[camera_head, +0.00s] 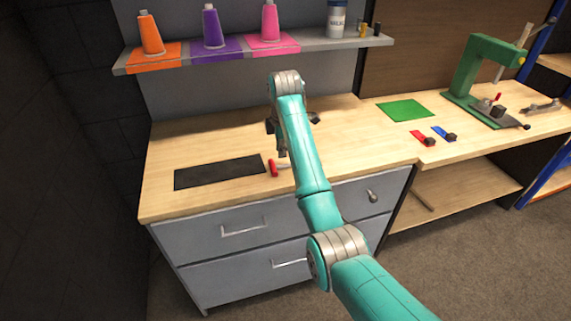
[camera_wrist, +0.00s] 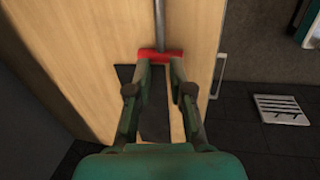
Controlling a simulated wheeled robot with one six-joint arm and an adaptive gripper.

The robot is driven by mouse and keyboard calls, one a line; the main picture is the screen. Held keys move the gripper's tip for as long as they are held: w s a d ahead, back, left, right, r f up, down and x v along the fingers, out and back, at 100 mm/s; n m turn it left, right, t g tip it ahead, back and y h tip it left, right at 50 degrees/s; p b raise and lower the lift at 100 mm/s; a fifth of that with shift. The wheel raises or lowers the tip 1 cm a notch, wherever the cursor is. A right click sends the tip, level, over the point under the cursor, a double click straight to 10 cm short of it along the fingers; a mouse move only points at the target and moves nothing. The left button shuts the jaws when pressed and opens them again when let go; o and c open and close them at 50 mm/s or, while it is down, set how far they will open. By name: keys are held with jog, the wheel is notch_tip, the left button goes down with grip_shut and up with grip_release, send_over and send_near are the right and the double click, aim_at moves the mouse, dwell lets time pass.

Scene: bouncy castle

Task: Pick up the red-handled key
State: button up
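The red-handled key has a red crossbar handle (camera_head: 273,168) and a thin grey shaft, and lies on the wooden worktop just right of the black mat (camera_head: 215,172). In the wrist view the red handle (camera_wrist: 160,55) lies crosswise ahead of the fingertips, with the shaft running away from me. My gripper (camera_head: 283,150) hangs over the worktop close to the key, partly hidden by my arm. In the wrist view my gripper (camera_wrist: 160,66) is open, its two fingers apart near the handle's two ends. I cannot tell whether they touch it.
Grey drawers (camera_head: 245,230) are under the worktop's front edge. A shelf (camera_head: 330,44) with orange, purple and pink cones hangs above. To the right are a green mat (camera_head: 403,110), small red and blue pieces with dark knobs, and a green press (camera_head: 470,75).

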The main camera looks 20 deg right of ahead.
aim_at(282, 166)
jog(key=shift+w+d+f, duration=0.1)
jog(key=shift+w+f, duration=0.15)
jog(key=shift+f, duration=1)
jog(key=shift+w+d+f, duration=0.1)
jog(key=shift+w+f, duration=0.15)
jog(key=shift+f, duration=1.05)
jog(key=shift+w+f, duration=0.25)
jog(key=shift+f, duration=1)
grip_shut()
